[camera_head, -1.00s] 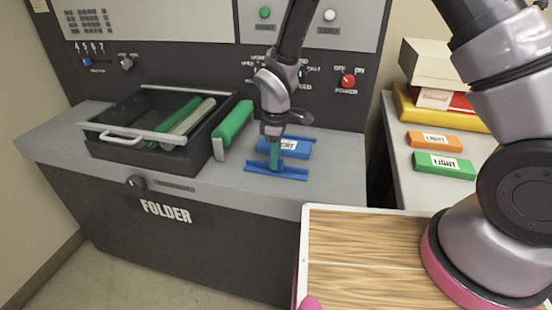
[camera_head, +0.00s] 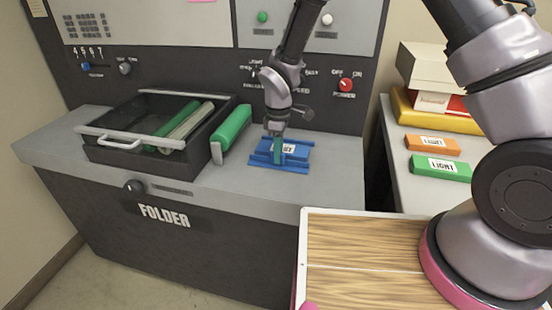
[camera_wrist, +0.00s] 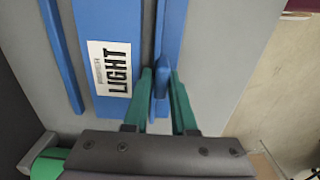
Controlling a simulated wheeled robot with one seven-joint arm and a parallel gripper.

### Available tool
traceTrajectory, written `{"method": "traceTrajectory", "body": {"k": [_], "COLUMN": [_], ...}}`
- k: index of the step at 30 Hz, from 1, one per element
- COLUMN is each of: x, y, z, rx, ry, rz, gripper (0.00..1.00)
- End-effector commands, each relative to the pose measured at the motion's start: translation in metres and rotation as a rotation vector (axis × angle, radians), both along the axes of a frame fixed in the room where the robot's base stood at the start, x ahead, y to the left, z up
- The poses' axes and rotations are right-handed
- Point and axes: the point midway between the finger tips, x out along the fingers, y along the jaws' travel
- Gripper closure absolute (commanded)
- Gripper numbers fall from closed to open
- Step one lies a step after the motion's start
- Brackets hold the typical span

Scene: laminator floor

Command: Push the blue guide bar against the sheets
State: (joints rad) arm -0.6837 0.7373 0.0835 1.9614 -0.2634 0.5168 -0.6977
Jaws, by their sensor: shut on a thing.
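The blue guide bar (camera_head: 279,165) lies on the grey folder top, in front of a blue stack of sheets (camera_head: 299,153) with a white LIGHT label. In the wrist view, the guide bar (camera_wrist: 174,30) runs alongside the stack (camera_wrist: 115,28), with a narrow grey strip between them. My gripper (camera_head: 277,157) points down with its green fingers shut on the bar's upright fin; the wrist view shows the fin between the fingertips (camera_wrist: 161,88). A second blue rail (camera_wrist: 62,60) runs along the stack's other side.
A black tray (camera_head: 100,152) with green and pale rollers stands to the left, with a green roller (camera_head: 233,130) beside it. The control panel rises behind. A side table at right holds orange (camera_head: 432,142) and green (camera_head: 440,167) LIGHT blocks.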

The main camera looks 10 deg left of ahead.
Motion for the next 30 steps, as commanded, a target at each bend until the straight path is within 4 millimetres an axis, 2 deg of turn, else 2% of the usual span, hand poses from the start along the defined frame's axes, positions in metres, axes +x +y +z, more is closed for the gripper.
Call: {"method": "traceTrajectory", "body": {"k": [5,6,7,19,23,28,30], "x": [-0.002,-0.002,-0.002,-0.006,-0.019,-0.052,-0.047], "y": [0.001,0.001,0.001,0.001,0.004,0.008,0.008], "z": [0.0,0.0,0.0,0.0,0.0,0.001,0.018], "rx": [-0.001,-0.001,-0.001,-0.001,-0.001,-0.001,0.004], "ry": [0.002,0.002,0.002,0.002,0.001,0.002,-0.002], "rz": [0.001,0.001,0.001,0.002,0.005,0.007,0.0], "gripper": [1.0,0.6,0.5,0.5,0.5,0.5,0.5]}}
